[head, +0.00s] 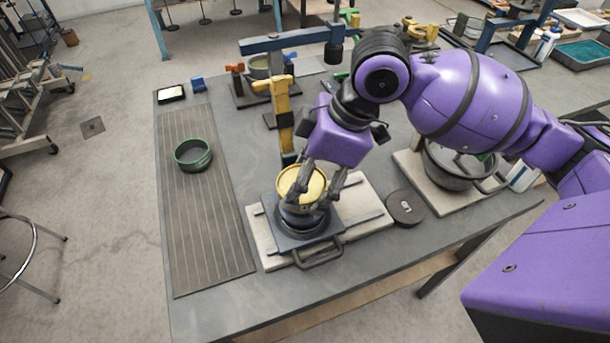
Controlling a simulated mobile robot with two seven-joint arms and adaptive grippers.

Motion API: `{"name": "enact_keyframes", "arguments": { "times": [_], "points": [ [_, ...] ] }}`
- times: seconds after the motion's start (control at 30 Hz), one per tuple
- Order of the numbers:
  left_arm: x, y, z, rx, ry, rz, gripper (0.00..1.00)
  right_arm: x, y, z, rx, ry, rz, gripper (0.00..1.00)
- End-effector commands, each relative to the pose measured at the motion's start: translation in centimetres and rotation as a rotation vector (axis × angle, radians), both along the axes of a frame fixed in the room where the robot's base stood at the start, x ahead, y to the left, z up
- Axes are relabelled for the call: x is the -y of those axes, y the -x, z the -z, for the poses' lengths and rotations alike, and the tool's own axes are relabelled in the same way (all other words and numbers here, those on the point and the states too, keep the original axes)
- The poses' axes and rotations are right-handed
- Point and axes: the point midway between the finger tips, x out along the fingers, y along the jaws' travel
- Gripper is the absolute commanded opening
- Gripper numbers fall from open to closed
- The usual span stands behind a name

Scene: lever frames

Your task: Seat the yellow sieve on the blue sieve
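The yellow sieve (290,177), a round pan with a bright rim, is above a dark blue round body on the blue sliding tray (285,243), at the table's front middle. That body, seemingly the blue sieve (295,222), is mostly hidden by the yellow sieve and my fingers. I cannot tell whether the two rims are fully seated or level. My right gripper (310,200) points down at the yellow sieve's near right side, its fingers spread apart and overlapping it in the view. Whether they touch it is unclear. My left gripper is out of view.
A green sieve (193,155) stands on the grooved mat (205,240) at left. A dark round lid (405,207) lies right of the tray. A metal pot (447,170) is farther right.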

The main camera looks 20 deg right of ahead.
Motion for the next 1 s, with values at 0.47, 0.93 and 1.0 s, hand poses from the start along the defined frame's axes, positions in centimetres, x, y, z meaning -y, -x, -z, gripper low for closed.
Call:
{"name": "enact_keyframes", "arguments": {
  "times": [0.47,0.93,1.0],
  "points": [
    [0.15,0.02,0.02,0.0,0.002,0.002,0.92,-0.01,0.0,0.6,0.0,0.0,0.0,0.78],
    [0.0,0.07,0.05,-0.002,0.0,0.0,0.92,0.02,-0.03,0.58,0.001,0.0,0.0,0.92],
    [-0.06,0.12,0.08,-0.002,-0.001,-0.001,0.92,0.11,-0.03,0.37,0.002,0.001,0.001,0.92]
  ]
}}
